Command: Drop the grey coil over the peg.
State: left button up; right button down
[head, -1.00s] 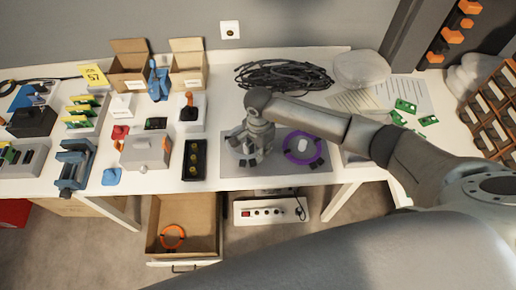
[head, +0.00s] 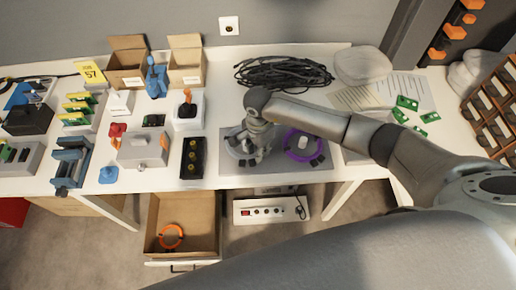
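A grey mat (head: 285,166) lies at the front edge of the table. A purple coil (head: 287,146) lies on its right part, around a short white peg (head: 303,143). A grey ring shape, seemingly the grey coil (head: 231,146), shows on the mat's left part, partly hidden by my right gripper (head: 254,158). My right gripper points down over the left part of the mat, beside the purple coil. Its fingers are small and blend with the grey behind them, so I cannot tell whether they hold the coil. My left gripper is not in view.
Black cables (head: 280,73) lie behind the mat. A black box with round yellowish parts (head: 192,158) stands just left of it. An open drawer (head: 205,215) below holds an orange ring (head: 171,236). Green boards (head: 405,103) lie to the right.

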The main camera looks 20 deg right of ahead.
jog(key=shift+f+b, duration=1.55)
jog(key=shift+f, duration=0.2)
jog(key=c, duration=1.1)
grip_release()
jog(key=shift+c, duration=0.2)
jog(key=shift+r, duration=0.15)
notch_tip(320, 180, up, 12)
jog(key=shift+f, duration=0.1)
